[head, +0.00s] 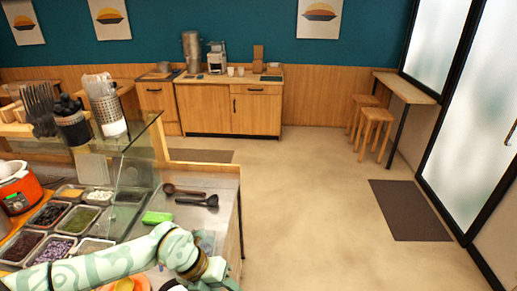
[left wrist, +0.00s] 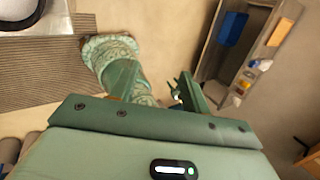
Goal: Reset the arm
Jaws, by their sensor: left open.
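My left arm (head: 95,268), pale green with a leaf pattern, comes in from the lower left in the head view. It reaches over the near part of the counter and bends down at a dark joint ring; its gripper is out of that view. In the left wrist view my left gripper (left wrist: 154,80) shows two green fingers spread apart with nothing between them. Beyond them are a patterned part of mine and the floor. My right gripper is in neither view.
Topping trays (head: 75,220) and an orange-red cooker (head: 18,186) stand at left by a glass guard (head: 138,165). A black ladle (head: 200,200) and a green block (head: 157,217) lie on the metal counter (head: 222,182). Open floor (head: 310,200) lies right. A shelf unit (left wrist: 208,62) shows in the wrist view.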

